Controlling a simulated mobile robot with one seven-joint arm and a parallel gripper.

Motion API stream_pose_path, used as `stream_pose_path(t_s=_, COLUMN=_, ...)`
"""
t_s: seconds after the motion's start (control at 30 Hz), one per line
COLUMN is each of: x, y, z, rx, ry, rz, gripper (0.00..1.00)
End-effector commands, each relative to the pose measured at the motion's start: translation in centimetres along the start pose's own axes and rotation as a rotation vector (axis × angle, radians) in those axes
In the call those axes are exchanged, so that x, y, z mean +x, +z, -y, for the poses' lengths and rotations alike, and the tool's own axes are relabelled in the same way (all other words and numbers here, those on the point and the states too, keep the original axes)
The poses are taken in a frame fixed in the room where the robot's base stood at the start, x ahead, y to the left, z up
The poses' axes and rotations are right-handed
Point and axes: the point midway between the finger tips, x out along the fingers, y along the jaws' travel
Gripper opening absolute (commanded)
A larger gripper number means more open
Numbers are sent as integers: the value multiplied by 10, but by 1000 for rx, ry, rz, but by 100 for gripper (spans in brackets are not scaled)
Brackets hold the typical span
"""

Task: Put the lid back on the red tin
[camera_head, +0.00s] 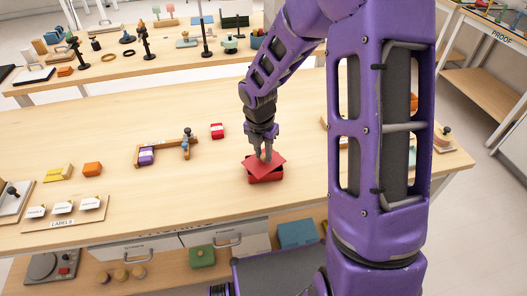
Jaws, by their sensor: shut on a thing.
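The red tin (266,179) stands on the wooden table, near its front edge. Its flat red lid (265,163) is over the tin, turned at an angle to it, with corners reaching past the tin's sides. I cannot tell whether the lid touches the tin's rim. My gripper (265,156) points down above the tin and is shut on the lid near its middle. The tin's inside is hidden under the lid.
The table between is clear. My purple arm hides the table's right part.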

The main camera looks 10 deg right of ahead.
Motion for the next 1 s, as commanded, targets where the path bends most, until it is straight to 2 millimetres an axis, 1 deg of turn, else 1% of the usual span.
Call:
stream_pose_path(t_s=0.97, x=1, y=0, z=0, rx=-1, ry=-1, rz=0, gripper=0)
stream_pose_path(t_s=1.0, x=1, y=0, z=0, rx=-1, ry=-1, rz=0, gripper=27)
